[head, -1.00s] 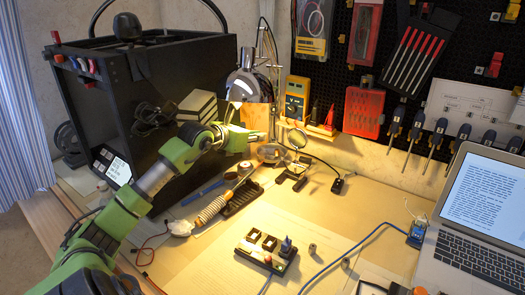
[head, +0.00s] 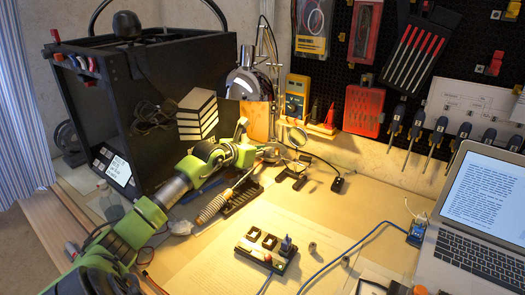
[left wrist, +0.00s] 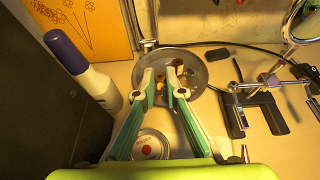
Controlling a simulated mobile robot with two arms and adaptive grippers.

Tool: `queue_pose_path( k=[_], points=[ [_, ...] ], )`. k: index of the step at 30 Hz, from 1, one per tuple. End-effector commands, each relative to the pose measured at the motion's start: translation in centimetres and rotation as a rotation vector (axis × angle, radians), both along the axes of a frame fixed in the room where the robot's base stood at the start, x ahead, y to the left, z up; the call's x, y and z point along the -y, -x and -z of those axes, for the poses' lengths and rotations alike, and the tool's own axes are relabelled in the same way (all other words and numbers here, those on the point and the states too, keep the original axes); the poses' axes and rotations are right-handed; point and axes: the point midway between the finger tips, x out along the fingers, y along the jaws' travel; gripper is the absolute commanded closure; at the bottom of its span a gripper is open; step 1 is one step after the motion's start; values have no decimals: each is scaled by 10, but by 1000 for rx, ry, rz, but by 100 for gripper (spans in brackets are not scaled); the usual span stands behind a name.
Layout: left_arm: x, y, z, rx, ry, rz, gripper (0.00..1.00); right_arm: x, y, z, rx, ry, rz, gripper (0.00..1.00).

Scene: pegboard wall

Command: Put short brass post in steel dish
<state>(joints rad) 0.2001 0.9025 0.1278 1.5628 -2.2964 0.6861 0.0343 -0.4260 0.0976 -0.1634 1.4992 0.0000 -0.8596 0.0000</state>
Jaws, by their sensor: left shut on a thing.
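In the left wrist view the steel dish (left wrist: 203,76) is a round grey bowl, with small brass-coloured pieces (left wrist: 193,78) showing inside its rim. My left gripper (left wrist: 163,76) reaches over the dish, its fingertips close together on a small brass piece, apparently the short brass post (left wrist: 161,77). Fingers and overlap hide much of it, and I cannot tell whether it touches the dish. In the head view my left gripper (head: 262,149) is low at the back of the table by the dish, which is mostly hidden. My right gripper is not in view.
A white bottle with a purple cap (left wrist: 90,75) stands left of the dish. A magnifier stand (left wrist: 257,105) is close on its right. A slotted black block (head: 265,248) and small metal posts (head: 312,246) sit at front. A laptop (head: 480,225) is at right.

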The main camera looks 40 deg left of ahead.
Motion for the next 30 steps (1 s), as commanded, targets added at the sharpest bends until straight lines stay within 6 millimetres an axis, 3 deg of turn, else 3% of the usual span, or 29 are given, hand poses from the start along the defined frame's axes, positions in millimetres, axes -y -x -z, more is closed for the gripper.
queue_pose_path(
  k=[14,15,16,28,30],
  points=[
    [0,0,7,-3,1,0,100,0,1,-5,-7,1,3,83],
    [0,1,7,-4,1,0,82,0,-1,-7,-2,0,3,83],
    [0,1,7,-4,1,0,74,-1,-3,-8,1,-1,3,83],
    [0,1,5,-7,1,-1,73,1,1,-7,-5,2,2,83],
    [0,1,2,-6,0,-1,73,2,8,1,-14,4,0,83]
  ],
)
